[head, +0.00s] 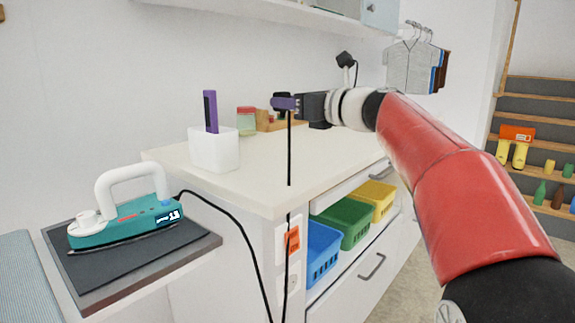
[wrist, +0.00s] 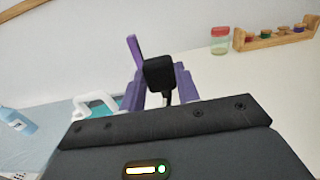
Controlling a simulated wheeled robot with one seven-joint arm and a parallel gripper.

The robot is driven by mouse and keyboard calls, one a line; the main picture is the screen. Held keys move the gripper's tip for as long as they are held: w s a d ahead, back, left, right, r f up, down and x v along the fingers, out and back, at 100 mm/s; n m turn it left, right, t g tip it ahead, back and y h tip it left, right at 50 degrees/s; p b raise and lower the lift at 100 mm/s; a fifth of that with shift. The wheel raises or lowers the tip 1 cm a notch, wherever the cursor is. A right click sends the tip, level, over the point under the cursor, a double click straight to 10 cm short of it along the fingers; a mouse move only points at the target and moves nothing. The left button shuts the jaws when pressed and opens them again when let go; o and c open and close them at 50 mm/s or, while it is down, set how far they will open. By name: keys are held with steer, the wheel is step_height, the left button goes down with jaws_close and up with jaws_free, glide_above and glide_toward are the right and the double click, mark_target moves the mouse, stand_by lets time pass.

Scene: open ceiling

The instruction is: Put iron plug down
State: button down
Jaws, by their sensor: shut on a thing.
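My gripper (head: 285,103) has purple fingers and is held above the white counter (head: 260,190). In the wrist view, my gripper (wrist: 162,85) is shut on the black iron plug (wrist: 159,72) between its fingers. In the head view the plug is mostly hidden at the fingers, and its black cord (head: 289,150) hangs straight down past the counter's front edge. The teal iron (head: 125,222) with a white handle rests on a dark pad (head: 155,262) at left, lower than the counter. A black cord runs from the iron down past the counter front.
A white cup (head: 214,152) with a purple item (head: 211,112) stands on the counter's left. A jar (head: 246,120) and wooden rack (head: 280,126) stand at the back. Blue, green and yellow bins (head: 345,223) sit below the counter. The counter's middle is clear.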

step_height(320, 180, down, 11)
steer(key=b, duration=0.2)
steer(key=shift+f+b, duration=0.15)
steer(key=shift+b, duration=0.25)
